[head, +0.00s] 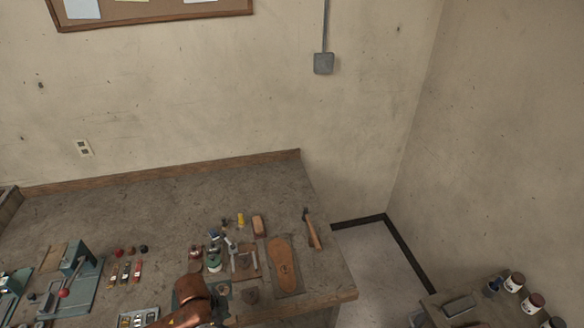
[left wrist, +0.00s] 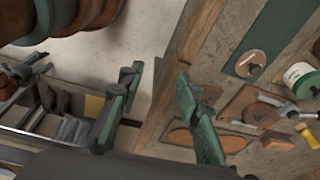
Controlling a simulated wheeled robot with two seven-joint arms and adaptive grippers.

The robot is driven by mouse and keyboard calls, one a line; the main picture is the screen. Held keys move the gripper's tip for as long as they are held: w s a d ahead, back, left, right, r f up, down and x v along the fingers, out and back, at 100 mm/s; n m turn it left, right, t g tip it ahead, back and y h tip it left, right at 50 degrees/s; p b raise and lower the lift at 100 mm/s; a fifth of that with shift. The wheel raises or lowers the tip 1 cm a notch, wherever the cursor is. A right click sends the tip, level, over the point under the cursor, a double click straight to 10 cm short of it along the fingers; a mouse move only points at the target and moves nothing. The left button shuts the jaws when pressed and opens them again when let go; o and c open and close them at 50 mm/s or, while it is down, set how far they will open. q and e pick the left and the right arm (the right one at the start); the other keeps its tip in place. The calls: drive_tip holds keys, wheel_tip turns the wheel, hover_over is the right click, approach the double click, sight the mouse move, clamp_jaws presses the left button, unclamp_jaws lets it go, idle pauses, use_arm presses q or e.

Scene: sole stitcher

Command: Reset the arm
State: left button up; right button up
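My left gripper (left wrist: 157,80) shows in the left wrist view with its two green-padded fingers spread apart and nothing between them. It hangs by the workbench's wooden front edge (left wrist: 168,72). A copper-coloured link of my arm (head: 192,300) shows at the bottom of the head view. The gripper fingers cannot be made out there. My right gripper is in neither view.
The workbench (head: 160,205) holds a hammer (head: 312,230), a sole on a board (head: 283,262), a green-labelled jar (left wrist: 300,78), a teal press (head: 80,265) and small tools. Paint cans (head: 514,282) stand on a side surface. The bench's back is clear.

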use_arm(q)
drive_tip(key=s+a+f+n+t+y, duration=0.1)
drive_tip(key=s+a+f+n, duration=0.2)
drive_tip(key=s+a+n, duration=0.5)
drive_tip(key=s+a+f+n+t+y, duration=0.1)
drive_tip(key=s+a+f+n+y, duration=0.1)
drive_tip(key=s+a+n, duration=0.6)
wheel_tip(320, 180, down, 34)
drive_tip(key=s+d+m+b, duration=0.2)
drive_tip(key=s+d+b, duration=0.1)
drive_tip(key=b, duration=0.2)
drive_tip(key=s+f+m+g+h+b, duration=0.1)
drive_tip(key=s+f+b, duration=0.3)
drive_tip(key=s+f, duration=1.6)
wheel_tip(320, 180, down, 4)
drive_tip(key=shift+r+g, duration=0.25)
drive_tip(key=shift+g, duration=0.35)
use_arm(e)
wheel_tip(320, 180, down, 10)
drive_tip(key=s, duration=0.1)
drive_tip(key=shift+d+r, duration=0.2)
